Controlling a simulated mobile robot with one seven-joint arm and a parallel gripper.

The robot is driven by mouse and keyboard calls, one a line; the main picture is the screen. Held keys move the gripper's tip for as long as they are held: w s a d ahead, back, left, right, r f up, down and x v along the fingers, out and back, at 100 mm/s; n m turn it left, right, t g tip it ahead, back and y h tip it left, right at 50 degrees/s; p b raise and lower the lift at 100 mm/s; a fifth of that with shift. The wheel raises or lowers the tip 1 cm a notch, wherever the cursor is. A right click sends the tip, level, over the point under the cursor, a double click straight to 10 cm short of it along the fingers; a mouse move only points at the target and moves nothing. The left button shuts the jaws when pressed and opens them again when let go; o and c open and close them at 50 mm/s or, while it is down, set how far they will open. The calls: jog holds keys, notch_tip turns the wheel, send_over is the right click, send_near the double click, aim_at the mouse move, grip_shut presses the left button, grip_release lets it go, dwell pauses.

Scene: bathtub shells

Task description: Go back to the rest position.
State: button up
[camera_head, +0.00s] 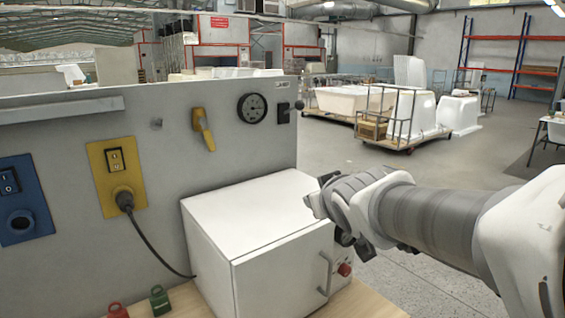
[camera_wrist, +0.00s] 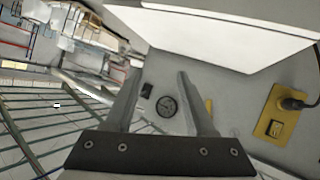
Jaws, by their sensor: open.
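My gripper (camera_wrist: 160,72) shows in the wrist view with its two grey fingers apart and nothing between them. In the head view my arm reaches in from the right, and its wrist end is in front of the right side of a white box (camera_head: 255,225). The fingers cannot be made out clearly there. The box has a closed door with a handle and a red knob (camera_head: 344,269). In the wrist view the box (camera_wrist: 225,30) is at the top, and the panel's round gauge (camera_wrist: 167,106) shows beyond the fingers.
A grey panel (camera_head: 60,120) stands behind the box, with a yellow lever (camera_head: 203,130), a yellow socket (camera_head: 118,178) with a plugged cable, and a blue socket (camera_head: 22,200). Red and green padlocks (camera_head: 159,300) are on the wooden top. Open floor lies beyond, with bathtub shells on carts.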

jog(key=s+d+f+m+g, duration=0.2)
jog(key=s+d+f+g, duration=0.1)
jog(key=s, duration=0.9)
jog(key=s+d+f+m+g+h, duration=0.1)
jog(key=s+d+f+m+g, duration=0.1)
jog(key=s+f, duration=0.4)
jog(key=s+d+g, duration=0.1)
jog(key=s+g, duration=0.1)
jog(key=s, duration=0.3)
jog(key=shift+s+d+f, duration=0.3)
jog(key=shift+s, duration=0.05)
